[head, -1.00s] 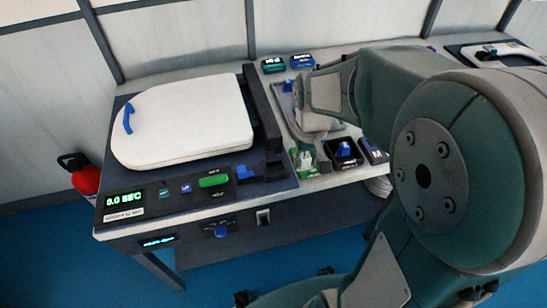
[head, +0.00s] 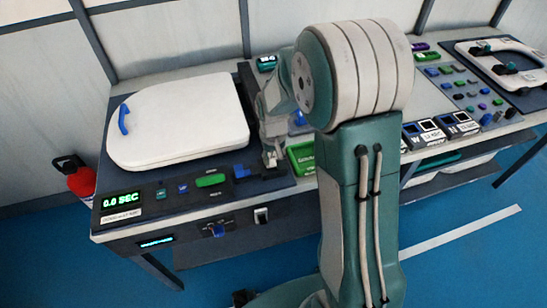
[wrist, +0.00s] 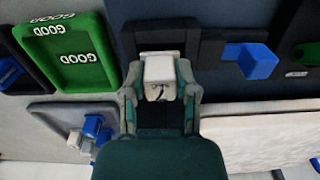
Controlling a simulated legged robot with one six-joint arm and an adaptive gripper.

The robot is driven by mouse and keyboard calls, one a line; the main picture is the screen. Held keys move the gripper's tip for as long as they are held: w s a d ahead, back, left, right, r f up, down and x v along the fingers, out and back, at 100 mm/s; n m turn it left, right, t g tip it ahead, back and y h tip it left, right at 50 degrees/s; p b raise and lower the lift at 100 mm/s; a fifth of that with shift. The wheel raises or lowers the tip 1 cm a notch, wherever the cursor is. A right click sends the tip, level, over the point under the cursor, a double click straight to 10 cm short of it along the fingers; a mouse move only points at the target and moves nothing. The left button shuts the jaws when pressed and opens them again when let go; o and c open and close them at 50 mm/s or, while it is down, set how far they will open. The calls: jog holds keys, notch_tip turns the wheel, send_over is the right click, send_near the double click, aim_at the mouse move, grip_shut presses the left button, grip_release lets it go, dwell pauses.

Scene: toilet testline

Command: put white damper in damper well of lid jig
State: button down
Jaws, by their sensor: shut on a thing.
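My gripper (wrist: 159,88) is shut on the white damper (wrist: 158,68), which sits between the two fingers in the wrist view. The damper is in front of a dark square holder (wrist: 130,40) on the lid jig, which looks like the damper well. Whether the damper is inside it or just above it I cannot tell. In the head view my gripper (head: 271,157) is at the right front corner of the lid jig (head: 150,208), beside a blue part (head: 241,171). The white lid (head: 180,120) lies flat on the jig.
An empty green GOOD tray (wrist: 80,60) stands close beside the holder, and shows partly behind my arm in the head view (head: 301,157). A grey tray with blue and white parts (wrist: 93,130) is nearby. A red extinguisher (head: 80,176) stands left of the table.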

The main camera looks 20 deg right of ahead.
jog(key=shift+a+f, duration=0.15)
jog(key=shift+a, duration=0.2)
jog(key=shift+c, duration=1.9)
grip_release()
jog(key=shift+d, duration=0.35)
